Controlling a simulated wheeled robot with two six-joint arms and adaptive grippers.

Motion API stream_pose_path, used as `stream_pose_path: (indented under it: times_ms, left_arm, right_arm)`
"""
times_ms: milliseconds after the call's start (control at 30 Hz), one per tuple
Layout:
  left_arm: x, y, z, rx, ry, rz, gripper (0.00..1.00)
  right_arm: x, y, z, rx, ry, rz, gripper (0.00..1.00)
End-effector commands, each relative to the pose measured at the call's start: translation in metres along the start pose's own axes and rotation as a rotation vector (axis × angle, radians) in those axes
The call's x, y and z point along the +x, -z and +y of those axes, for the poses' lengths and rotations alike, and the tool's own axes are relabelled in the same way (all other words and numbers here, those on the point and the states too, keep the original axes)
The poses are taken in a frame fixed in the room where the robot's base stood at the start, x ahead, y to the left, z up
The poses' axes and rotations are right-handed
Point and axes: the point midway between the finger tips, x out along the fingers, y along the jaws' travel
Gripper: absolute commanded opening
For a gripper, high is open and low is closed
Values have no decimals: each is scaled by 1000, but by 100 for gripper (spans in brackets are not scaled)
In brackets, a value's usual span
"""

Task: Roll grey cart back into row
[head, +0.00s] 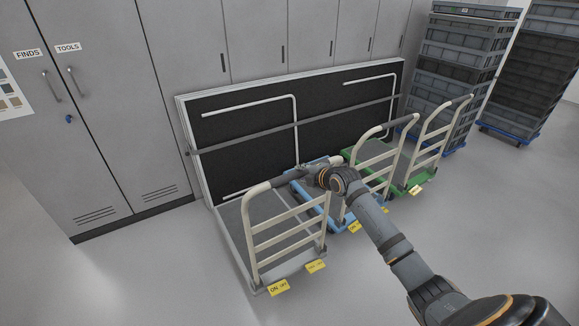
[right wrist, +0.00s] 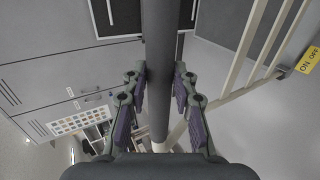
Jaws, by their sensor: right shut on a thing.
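The grey cart (head: 233,229) stands at the left end of a short row, with a grey deck and a cream tubular push frame. Its handle has a dark grip (head: 282,182) along the top. My right gripper (head: 318,177) is at the right end of that handle, shut on it. In the right wrist view the dark handle bar (right wrist: 159,60) runs between the two fingers of the gripper (right wrist: 160,108). The fingertips are partly hidden in the head view. My left gripper is not in view.
A blue cart (head: 299,193) stands just right of the grey one, partly hidden by my arm, then a green cart (head: 400,184). Folded black panels (head: 240,115) lean on cabinets (head: 90,130) behind. Stacked crates (head: 457,65) stand at right. The front floor is clear.

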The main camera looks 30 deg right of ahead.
Motion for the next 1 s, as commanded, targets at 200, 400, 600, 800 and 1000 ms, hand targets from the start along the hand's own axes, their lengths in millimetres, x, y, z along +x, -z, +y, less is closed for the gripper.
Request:
stream_pose_path:
  times_ms: [200,400,600,800,1000]
  left_arm:
    - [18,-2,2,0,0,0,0]
    - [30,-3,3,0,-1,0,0]
    - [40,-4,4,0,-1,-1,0]
    - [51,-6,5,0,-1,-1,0]
    - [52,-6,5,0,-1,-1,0]
  right_arm:
    - [19,0,9,1,-3,0,0]
    - [35,0,17,0,-2,0,0]
    - [50,0,26,1,-3,-1,0]
    - [66,-1,34,1,-2,-1,0]
    - [71,0,39,0,0,-1,0]
